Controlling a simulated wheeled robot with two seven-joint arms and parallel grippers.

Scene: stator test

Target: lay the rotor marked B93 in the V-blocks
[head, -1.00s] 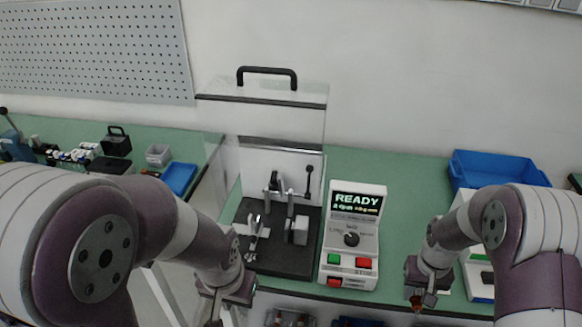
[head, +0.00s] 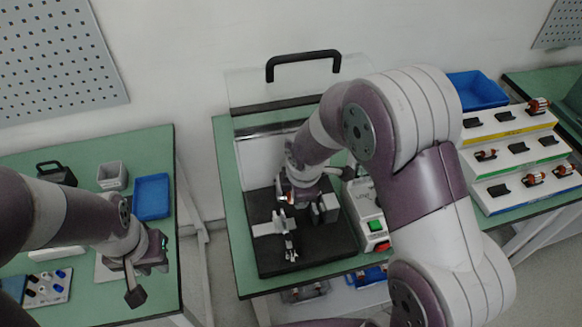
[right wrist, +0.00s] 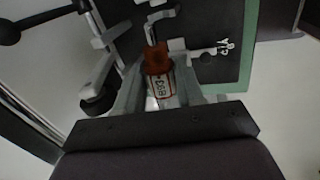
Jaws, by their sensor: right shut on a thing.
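The rotor marked B93 (right wrist: 160,85) is between the fingers of my right gripper (right wrist: 158,88) in the right wrist view. Its label faces the camera and an orange-brown end points away. In the head view my right gripper (head: 290,192) is over the black base (head: 280,258) of the test fixture, where my arm hides part of it. Pale metal supports (head: 270,228) stand on this base. I cannot tell which are the V-blocks, or whether the rotor touches them. My left gripper (head: 135,285) is over the left table's front edge; its finger opening is unclear.
A clear guard with a black handle (head: 303,62) stands raised behind the fixture. The control box (head: 370,222) is just right of it, partly hidden. A tiered rack (head: 520,155) with several rotors is at the right. A blue tray (head: 152,197) is on the left table.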

